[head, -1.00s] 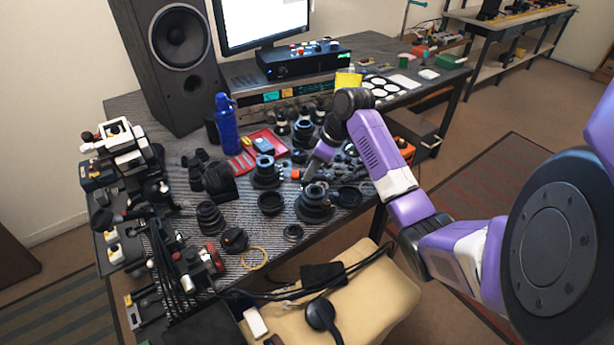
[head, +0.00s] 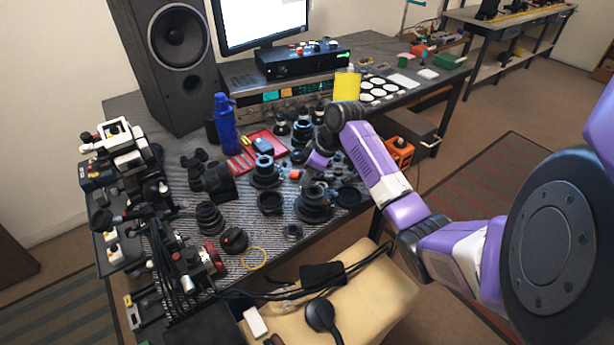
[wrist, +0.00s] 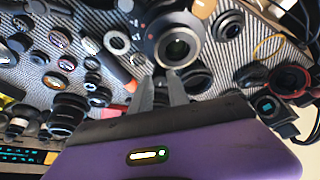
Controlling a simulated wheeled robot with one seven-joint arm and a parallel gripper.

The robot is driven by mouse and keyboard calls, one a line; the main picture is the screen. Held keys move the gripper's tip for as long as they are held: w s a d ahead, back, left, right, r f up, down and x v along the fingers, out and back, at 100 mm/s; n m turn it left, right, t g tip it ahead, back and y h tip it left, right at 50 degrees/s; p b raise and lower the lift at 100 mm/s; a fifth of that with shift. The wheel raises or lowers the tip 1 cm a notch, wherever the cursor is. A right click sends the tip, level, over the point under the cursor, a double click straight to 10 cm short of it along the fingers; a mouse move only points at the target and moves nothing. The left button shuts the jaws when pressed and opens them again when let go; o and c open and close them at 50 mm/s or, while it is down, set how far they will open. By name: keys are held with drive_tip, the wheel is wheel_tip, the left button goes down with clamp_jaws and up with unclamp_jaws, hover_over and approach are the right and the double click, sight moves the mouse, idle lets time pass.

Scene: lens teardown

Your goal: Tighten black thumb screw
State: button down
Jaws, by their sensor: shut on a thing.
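My gripper (wrist: 160,78) reaches into the lens parts, its two grey fingers close together on a small dark piece between the tips. The piece looks like the black thumb screw, but it is too small and hidden to be sure. In the wrist view a black lens body (wrist: 174,42) with an orange mark stands just beyond the fingertips; I cannot tell whether they touch it. In the head view my gripper (head: 308,172) is low over the crowded middle of the table, and its fingertips are mostly hidden among the parts.
Black lens barrels (head: 265,172) and rings crowd the table around my gripper. A blue bottle (head: 226,122) and a red tray (head: 268,138) stand behind to the left. A tall speaker (head: 180,60) is at the back left.

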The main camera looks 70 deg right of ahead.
drive_tip(key=shift+r, duration=0.1)
drive_tip(key=m+p, duration=0.1)
drive_tip(key=m+h+p, duration=0.1)
drive_tip(key=p, duration=0.1)
drive_tip(key=shift+a+r+m, duration=0.15)
drive_tip(key=shift+a+m, duration=0.15)
drive_tip(key=shift+m, duration=0.1)
drive_tip(key=m+h+p, duration=0.1)
drive_tip(key=m+p, duration=0.3)
drive_tip(key=shift+w+a+g+h+p, duration=0.15)
drive_tip(key=shift+g+h+p, duration=0.2)
drive_tip(key=shift+g+h, duration=0.05)
drive_tip(key=m+g+h+p, duration=0.1)
drive_tip(key=m+p, duration=0.1)
drive_tip(key=m, duration=0.1)
drive_tip(key=shift+w+a+m, duration=0.1)
drive_tip(key=shift+m, duration=0.3)
drive_tip(key=shift+f+m+g+h+p, duration=0.1)
drive_tip(key=shift+m+g+h+p, duration=0.15)
drive_tip(key=shift+m, duration=0.5)
drive_tip(key=shift+f+m+g+h+p, duration=0.15)
drive_tip(key=shift+m+p, duration=0.2)
drive_tip(key=shift+m, duration=0.4)
drive_tip(key=c, duration=1.5)
unclamp_jaws()
drive_tip(key=shift+c, duration=0.2)
